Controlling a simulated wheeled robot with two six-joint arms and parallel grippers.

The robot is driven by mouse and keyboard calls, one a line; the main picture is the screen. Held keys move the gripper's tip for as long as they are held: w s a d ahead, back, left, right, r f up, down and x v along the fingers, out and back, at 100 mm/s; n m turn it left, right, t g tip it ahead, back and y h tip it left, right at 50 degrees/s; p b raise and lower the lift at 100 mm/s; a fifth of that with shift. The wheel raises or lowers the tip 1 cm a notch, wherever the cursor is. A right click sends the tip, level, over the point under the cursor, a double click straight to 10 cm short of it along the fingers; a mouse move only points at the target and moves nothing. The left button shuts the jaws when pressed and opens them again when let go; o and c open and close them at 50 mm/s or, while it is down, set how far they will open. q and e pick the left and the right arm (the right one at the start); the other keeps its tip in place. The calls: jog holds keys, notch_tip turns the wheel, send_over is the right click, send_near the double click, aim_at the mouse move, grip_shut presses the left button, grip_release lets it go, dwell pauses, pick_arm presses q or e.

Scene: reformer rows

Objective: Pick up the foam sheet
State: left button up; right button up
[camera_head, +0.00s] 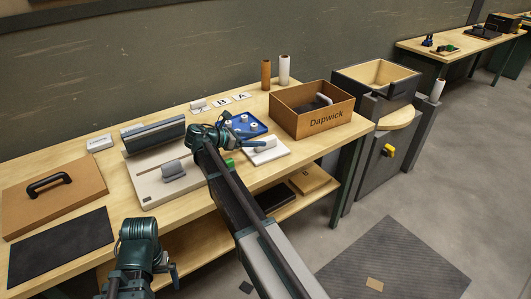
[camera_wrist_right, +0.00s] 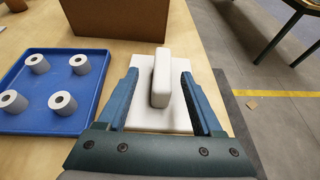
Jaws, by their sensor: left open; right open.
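A thin white slab with a raised white handle, which looks like the foam sheet (camera_head: 270,155), lies flat on the table in front of the wooden box. In the right wrist view the foam sheet (camera_wrist_right: 145,118) is straight ahead, its upright handle (camera_wrist_right: 161,75) standing between the fingers. My right gripper (camera_wrist_right: 159,80) is open, one finger on each side of the handle, with gaps visible. In the head view my right gripper (camera_head: 262,146) reaches over the sheet and partly covers it. My left gripper (camera_head: 143,281) is open and empty low in front of the table.
A blue tray (camera_head: 262,130) with several white rolls sits left of the sheet, behind my right arm. The wooden Dapwick box (camera_head: 311,122) stands behind it. A grey press-like device (camera_head: 152,137), a brown board with black handle (camera_head: 75,205) and a dark mat (camera_head: 60,247) lie farther left.

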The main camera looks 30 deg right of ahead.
aim_at(261, 139)
jog(key=shift+b+x, duration=0.35)
jog(key=shift+x, duration=1.15)
jog(key=shift+d, duration=0.1)
jog(key=b+x, duration=0.1)
jog(key=x, duration=0.1)
jog(key=b+x, duration=0.1)
jog(key=x, duration=0.1)
jog(key=shift+s+f, duration=0.15)
jog(key=shift+s, duration=0.1)
jog(key=shift+d+f, duration=0.1)
jog(key=shift+d, duration=0.45)
jog(key=shift+c, duration=0.3)
grip_shut()
